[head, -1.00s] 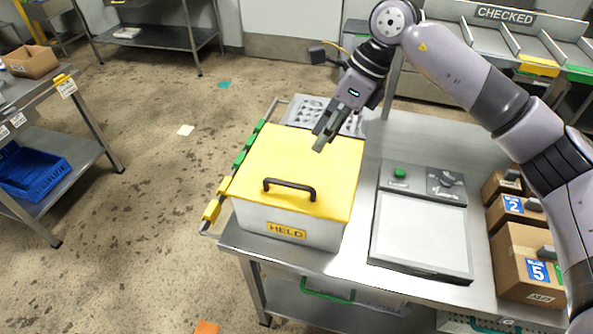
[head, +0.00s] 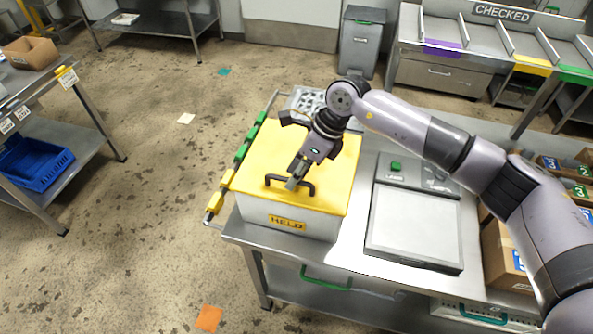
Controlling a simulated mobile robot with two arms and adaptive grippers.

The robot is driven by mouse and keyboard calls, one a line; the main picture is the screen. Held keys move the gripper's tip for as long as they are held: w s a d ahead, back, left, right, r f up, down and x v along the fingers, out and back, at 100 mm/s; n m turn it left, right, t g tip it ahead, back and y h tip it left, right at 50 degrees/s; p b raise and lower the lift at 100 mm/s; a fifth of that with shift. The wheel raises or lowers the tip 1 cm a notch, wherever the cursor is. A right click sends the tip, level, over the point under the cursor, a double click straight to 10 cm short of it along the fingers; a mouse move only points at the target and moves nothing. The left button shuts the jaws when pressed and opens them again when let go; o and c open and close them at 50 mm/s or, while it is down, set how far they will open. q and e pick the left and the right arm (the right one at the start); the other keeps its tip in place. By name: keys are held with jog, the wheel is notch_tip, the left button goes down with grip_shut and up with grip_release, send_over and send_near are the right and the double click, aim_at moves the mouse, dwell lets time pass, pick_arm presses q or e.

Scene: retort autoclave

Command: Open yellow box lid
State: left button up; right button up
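The yellow lid (head: 262,153) lies flat and closed on a light grey box with a HELD label (head: 286,222) on its front. A black bar handle (head: 274,178) stands near the lid's front edge. My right gripper (head: 292,185) points down at the right half of the handle, with its fingertips at the bar. The fingers look close together, and I cannot tell whether they grip the bar. My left gripper is not in view.
A panel with a pale plate (head: 414,228) lies right of the box on the steel table. Cardboard boxes (head: 505,258) stand at the right, partly behind my arm. A perforated metal tray (head: 305,101) is behind the box. Green and yellow clips line the rail (head: 242,152) on the left.

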jog(key=shift+c, duration=0.5)
grip_shut()
jog(key=shift+r, duration=0.1)
